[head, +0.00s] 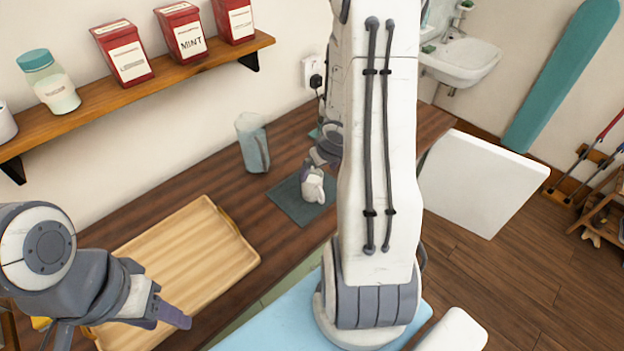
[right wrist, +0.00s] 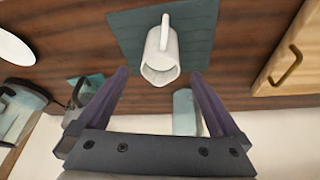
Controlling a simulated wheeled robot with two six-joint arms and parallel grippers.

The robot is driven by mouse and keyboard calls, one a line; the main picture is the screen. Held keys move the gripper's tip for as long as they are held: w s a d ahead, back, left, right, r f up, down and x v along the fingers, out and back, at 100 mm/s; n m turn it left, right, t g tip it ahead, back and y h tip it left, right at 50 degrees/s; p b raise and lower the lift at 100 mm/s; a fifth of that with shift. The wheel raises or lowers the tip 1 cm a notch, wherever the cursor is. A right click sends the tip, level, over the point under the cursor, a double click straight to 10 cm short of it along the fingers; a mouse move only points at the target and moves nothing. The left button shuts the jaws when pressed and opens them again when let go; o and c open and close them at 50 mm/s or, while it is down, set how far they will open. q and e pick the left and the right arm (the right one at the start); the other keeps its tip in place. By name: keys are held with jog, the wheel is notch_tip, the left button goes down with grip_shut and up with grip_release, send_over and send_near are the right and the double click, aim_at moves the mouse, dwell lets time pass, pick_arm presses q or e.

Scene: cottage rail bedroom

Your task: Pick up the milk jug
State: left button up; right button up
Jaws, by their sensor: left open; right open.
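The milk jug (head: 313,187) is a small white jug standing on a dark green mat (head: 288,204) on the wooden counter. In the right wrist view the jug (right wrist: 161,62) shows its open mouth, with its handle pointing to the top of the picture, on the mat (right wrist: 197,25). My right gripper (right wrist: 160,72) is open, and the jug appears between its two fingertips. I cannot tell how far beyond them it is. My left gripper (head: 172,314) is open and empty, at the lower left near the tray.
A wooden tray (head: 190,262) lies left of the mat. A grey-blue pitcher (head: 253,143) stands behind the mat. A dark, kettle-like appliance (right wrist: 22,108) stands beside the mat. A wall shelf (head: 130,97) holds a jar and red tins. Bare counter lies between tray and mat.

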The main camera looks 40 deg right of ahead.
jog(key=b, duration=0.4)
send_near(311, 181)
jog(key=f, duration=0.2)
jog(key=shift+s+a+f, duration=0.2)
jog(key=shift+s+f, duration=0.1)
jog(key=shift+s, duration=0.1)
jog(key=b+x, duration=0.1)
jog(key=x, duration=0.1)
jog(key=b+x, duration=0.1)
jog(key=x, duration=0.2)
jog(key=shift+w+a, duration=0.3)
jog(key=shift+w, duration=0.1)
grip_shut()
jog(key=shift+r, duration=0.25)
